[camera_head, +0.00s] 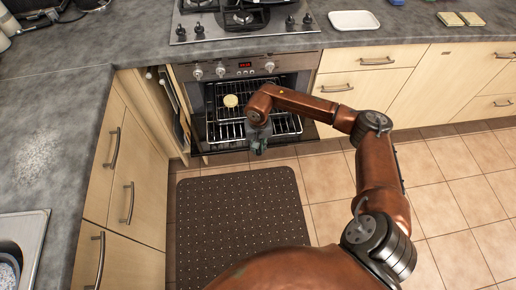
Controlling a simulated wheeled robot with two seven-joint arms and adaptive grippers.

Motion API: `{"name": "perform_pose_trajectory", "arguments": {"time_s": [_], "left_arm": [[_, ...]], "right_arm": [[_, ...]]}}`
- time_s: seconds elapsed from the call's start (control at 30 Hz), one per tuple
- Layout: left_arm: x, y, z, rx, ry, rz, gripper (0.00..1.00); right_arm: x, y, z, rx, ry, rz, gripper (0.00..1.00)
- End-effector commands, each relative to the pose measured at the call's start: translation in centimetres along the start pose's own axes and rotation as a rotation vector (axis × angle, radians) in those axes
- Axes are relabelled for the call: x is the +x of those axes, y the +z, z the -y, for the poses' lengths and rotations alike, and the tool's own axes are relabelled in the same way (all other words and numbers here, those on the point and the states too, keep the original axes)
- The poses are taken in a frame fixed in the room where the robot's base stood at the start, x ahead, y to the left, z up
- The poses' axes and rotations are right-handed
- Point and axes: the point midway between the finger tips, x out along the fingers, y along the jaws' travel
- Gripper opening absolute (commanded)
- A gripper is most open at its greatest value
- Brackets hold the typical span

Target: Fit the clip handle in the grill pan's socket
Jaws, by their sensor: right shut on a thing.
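My right gripper (258,144) is small and dark in the head view, low in front of the open oven. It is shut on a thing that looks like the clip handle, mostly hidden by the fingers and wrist. The grill pan (285,126) appears as a wire-topped tray partly out of the oven. My right forearm and gripper cover part of its front, so its socket cannot be made out. I cannot tell whether handle and pan touch. My left gripper is out of view.
The oven (243,70) stands open under the hob (243,18). Its door edge and side walls are close to my gripper. A dark dotted mat (240,215) lies on the tiled floor (440,190). Wooden cabinets (122,170) flank left and right. A sink (30,235) is lower left.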

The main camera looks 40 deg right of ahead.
Motion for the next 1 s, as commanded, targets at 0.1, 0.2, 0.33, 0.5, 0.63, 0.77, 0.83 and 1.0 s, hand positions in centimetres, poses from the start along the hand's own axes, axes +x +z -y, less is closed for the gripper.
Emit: {"name": "perform_pose_trajectory", "arguments": {"time_s": [0.1, 0.2, 0.33, 0.5, 0.63, 0.77, 0.83, 1.0], "left_arm": [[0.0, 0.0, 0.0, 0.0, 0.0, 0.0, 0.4], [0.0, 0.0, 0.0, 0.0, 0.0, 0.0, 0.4], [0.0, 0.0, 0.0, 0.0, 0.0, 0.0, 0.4], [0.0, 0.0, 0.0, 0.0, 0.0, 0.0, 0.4], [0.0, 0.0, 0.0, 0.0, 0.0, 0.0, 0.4], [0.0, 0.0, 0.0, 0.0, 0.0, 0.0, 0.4], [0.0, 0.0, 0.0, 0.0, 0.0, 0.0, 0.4], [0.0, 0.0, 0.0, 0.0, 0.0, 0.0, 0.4]], "right_arm": [[0.0, 0.0, 0.0, 0.0, 0.0, -0.001, 0.0], [0.0, 0.0, 0.0, 0.0, 0.0, -0.001, 0.2], [0.0, 0.0, 0.0, 0.0, 0.0, -0.001, 0.29], [0.0, 0.0, 0.0, 0.0, 0.0, -0.001, 0.37], [0.0, 0.0, 0.0, 0.0, 0.0, 0.0, 0.37], [-0.2, 0.0, 0.0, 0.0, 0.0, -0.001, 0.37], [-0.7, -0.1, 0.0, 0.0, 0.0, -0.001, 0.37], [-3.5, -0.1, 0.0, -0.001, 0.0, -0.004, 0.37]]}}
